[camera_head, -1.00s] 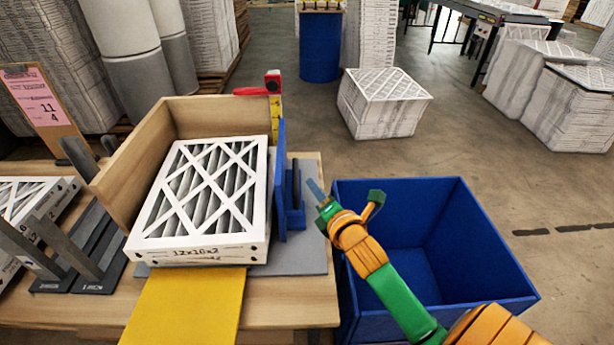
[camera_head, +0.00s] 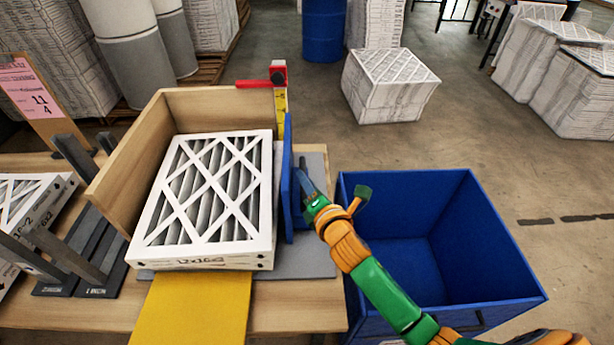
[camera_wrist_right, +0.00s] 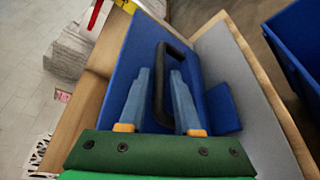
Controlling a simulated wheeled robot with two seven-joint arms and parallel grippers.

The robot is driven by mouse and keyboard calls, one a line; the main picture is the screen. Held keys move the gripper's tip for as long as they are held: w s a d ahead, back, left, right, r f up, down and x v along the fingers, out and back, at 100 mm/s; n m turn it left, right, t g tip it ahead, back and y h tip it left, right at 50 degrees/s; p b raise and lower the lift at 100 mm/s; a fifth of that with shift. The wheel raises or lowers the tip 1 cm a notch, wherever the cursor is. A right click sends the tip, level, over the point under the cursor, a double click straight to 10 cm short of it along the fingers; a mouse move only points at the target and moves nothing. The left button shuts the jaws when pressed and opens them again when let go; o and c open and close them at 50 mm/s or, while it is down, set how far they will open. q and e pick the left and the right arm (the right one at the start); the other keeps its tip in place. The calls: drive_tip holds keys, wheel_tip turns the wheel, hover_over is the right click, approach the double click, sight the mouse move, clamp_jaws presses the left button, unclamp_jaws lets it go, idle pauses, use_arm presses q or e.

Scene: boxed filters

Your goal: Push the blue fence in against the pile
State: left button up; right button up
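The blue fence (camera_head: 287,185) stands upright on a grey plate (camera_head: 313,262), just right of the filter pile (camera_head: 205,200), with a narrow gap between them. The pile is white-framed pleated filters inside a wooden corner. The fence has a dark upright handle on its right side; the handle (camera_wrist_right: 159,85) also shows in the right wrist view. My right gripper (camera_head: 303,180) is at the handle. In the wrist view its two fingers (camera_wrist_right: 159,75) are apart, with the handle bar between them and small gaps visible. My left gripper is not in view.
A blue bin (camera_head: 440,240) stands right of the table, under my right arm. A yellow strip (camera_head: 192,310) lies in front of the pile. Dark metal racks (camera_head: 75,255) stand at left.

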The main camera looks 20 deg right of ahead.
drive_tip(key=shift+x, duration=1.15)
clamp_jaws()
